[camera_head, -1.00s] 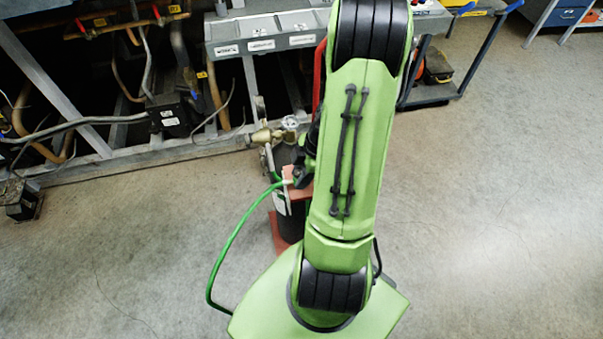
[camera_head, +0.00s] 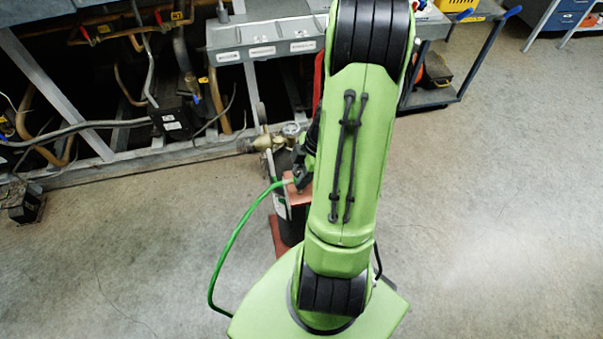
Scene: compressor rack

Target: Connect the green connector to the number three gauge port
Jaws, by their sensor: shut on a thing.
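The green hose (camera_head: 233,239) loops from near my base up to the gas cylinder area. Its upper end reaches my gripper (camera_head: 299,180), which is mostly hidden behind my arm. The gripper is shut on the hose's end; the green connector itself is too small and covered to make out. The gripper is close to the dark cylinder (camera_head: 290,228) and the brass regulator with a round gauge (camera_head: 291,129). The number three gauge port cannot be picked out in this view.
A compressor rack with grey frame (camera_head: 75,105), pipes and cables stands at the back left. A grey panel (camera_head: 262,36) with white labels is at the top middle. A cart (camera_head: 432,95) stands at the back right. The floor (camera_head: 490,220) to the right is clear.

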